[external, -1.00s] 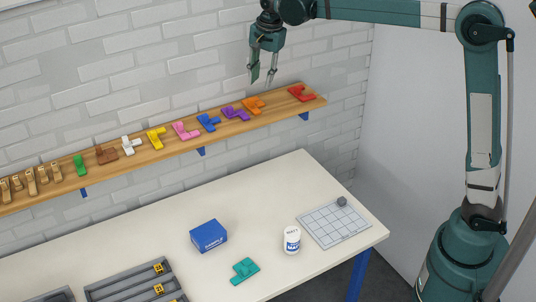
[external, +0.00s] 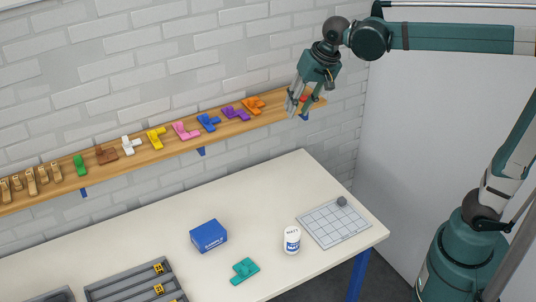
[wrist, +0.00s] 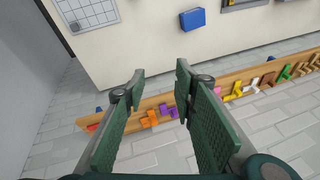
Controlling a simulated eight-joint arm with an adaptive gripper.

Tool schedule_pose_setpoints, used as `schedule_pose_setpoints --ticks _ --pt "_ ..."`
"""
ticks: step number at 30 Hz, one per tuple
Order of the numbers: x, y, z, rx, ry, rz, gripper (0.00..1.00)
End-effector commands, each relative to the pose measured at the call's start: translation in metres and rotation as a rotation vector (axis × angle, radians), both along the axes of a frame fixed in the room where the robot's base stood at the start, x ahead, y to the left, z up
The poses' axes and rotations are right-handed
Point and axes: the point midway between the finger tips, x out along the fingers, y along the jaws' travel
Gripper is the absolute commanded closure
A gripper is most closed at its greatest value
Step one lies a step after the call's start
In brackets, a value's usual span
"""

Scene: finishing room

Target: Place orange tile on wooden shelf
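The orange tile (external: 253,105) lies on the wooden shelf (external: 262,119) on the wall, near its right end. In the wrist view the orange tile (wrist: 150,120) shows between my fingers, further off along the shelf. My gripper (external: 295,108) is at the right end of the shelf, to the right of the orange tile, in front of the red tile (external: 304,98). My gripper also shows in the wrist view (wrist: 160,72), with its fingers spread and nothing held. The red tile is mostly hidden by my fingers in the external view.
A purple tile (external: 236,113), a blue tile (external: 208,122) and several others line the shelf leftward. On the table below are a blue box (external: 208,236), a white bottle (external: 292,240), a teal tile (external: 244,270) and a gridded board (external: 333,223).

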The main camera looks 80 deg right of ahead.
Motion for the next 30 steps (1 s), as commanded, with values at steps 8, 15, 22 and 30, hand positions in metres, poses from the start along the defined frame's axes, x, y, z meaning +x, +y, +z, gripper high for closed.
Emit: schedule_pose_setpoints --ticks 8,15,22,30 --pt "-0.054 0.037 -0.018 -0.074 -0.045 0.204 0.72" --pt "-0.099 0.064 -0.039 -0.144 -0.083 0.378 0.72" --pt "-0.140 0.086 -0.064 -0.217 -0.123 0.540 0.72" --pt "-0.187 0.108 -0.100 -0.309 -0.167 0.726 0.72"
